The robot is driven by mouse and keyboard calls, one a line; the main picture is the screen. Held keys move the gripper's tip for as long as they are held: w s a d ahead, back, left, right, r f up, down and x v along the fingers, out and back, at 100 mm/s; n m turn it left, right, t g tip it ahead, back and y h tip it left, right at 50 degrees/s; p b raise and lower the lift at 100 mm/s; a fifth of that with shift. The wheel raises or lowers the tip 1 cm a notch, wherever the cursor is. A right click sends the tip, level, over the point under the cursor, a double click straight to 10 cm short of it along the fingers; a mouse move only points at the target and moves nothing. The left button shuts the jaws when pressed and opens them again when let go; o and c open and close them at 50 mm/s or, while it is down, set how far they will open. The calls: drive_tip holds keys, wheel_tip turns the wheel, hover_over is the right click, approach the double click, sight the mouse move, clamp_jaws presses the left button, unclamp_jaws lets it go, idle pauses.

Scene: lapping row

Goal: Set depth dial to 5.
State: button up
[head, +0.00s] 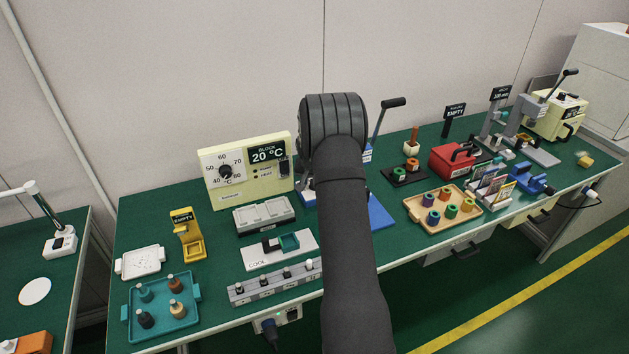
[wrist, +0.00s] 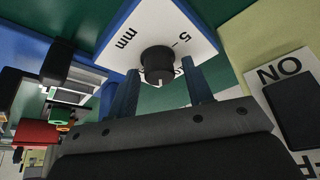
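The depth dial is a black round knob (wrist: 158,65) on a white plate (wrist: 146,24) marked "5" and "mm" in the wrist view. The 5 mark lies beyond the knob, up and to the right. No pointer line on the knob is clear to me, so I cannot tell its setting. My gripper (wrist: 161,70) is open, with one finger on each side of the knob and its tips close to it. No firm contact shows. In the head view my arm hides the dial and the fingers; part of the blue machine base (head: 380,214) shows beside the arm.
A cream block heater (head: 240,190) reading 20 °C stands left of my arm. A black-handled lever (head: 385,118) rises right of it. A wooden tray (head: 419,206) of coloured spools and a red box (head: 450,162) lie further right. A teal tray (head: 160,327) sits front left.

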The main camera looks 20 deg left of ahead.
drive_tip(key=c, duration=0.7)
drive_tip(key=shift+c, duration=0.2)
drive_tip(key=shift+n, duration=0.3)
drive_tip(key=n+y, duration=0.1)
drive_tip(key=n, duration=0.2)
drive_tip(key=shift+d+n+g, duration=0.15)
drive_tip(key=shift+n+g, duration=0.25)
drive_tip(key=n+g+y, duration=0.1)
drive_tip(key=n, duration=0.2)
drive_tip(key=shift+w, duration=0.1)
drive_tip(key=n+g+y, duration=0.1)
drive_tip(key=n, duration=0.3)
drive_tip(key=shift+w+n+g, duration=0.1)
drive_tip(key=shift+n+g, duration=0.7)
drive_tip(key=shift+n, duration=1.2)
drive_tip(key=shift+d, duration=0.1)
